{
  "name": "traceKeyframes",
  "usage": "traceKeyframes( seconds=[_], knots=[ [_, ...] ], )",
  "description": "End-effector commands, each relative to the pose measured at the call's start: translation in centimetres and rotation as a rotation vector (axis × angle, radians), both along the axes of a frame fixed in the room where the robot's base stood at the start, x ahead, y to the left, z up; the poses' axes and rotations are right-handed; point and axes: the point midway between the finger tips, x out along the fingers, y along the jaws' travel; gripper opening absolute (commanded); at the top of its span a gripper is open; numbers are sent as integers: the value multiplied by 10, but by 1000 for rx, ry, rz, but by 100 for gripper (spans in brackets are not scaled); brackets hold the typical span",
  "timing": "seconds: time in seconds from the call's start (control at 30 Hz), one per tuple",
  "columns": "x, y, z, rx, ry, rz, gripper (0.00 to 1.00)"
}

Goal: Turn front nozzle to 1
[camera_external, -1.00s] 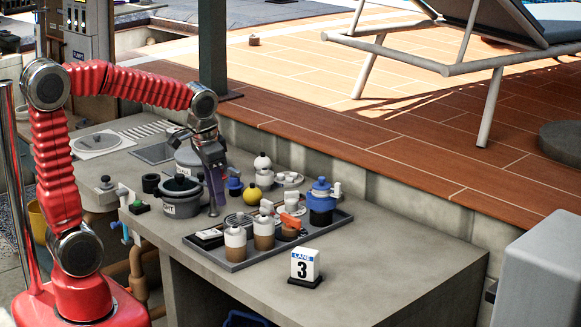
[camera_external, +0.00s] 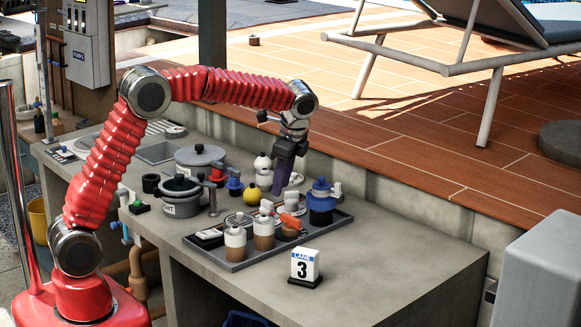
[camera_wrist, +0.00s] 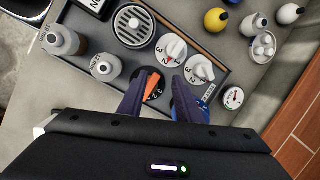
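A dark tray (camera_external: 225,265) on the grey counter holds several dial knobs. One has an orange handle (camera_external: 291,222) on a black numbered dial, also in the wrist view (camera_wrist: 152,86). Two white-handled knobs on numbered dials (camera_wrist: 171,50) (camera_wrist: 200,68) sit beyond it. Which one is the front nozzle, and the exact setting, I cannot tell for sure. My gripper (camera_external: 279,191) points down above the tray, its purple fingers apart and empty. In the wrist view its fingertips (camera_wrist: 159,77) appear on either side of the orange handle, with height above it unclear.
Two white-and-brown bottles (camera_external: 235,243) stand at the tray's front left. Pots (camera_external: 182,205) stand left, a yellow ball (camera_external: 252,194) behind.

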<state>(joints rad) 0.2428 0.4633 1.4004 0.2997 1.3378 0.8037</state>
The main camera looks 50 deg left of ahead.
Motion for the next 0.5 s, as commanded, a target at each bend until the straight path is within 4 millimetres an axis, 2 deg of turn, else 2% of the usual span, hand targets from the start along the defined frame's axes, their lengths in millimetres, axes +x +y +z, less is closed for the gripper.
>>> traceKeyframes(
  seconds=[0.13,0.23,0.33,0.5],
  knots=[
    [19,2,13,42,40,-124,31],
    [25,6,32,64,57,-204,31],
    [26,11,47,85,85,-280,31],
    [18,16,51,102,158,-381,31]
  ],
)
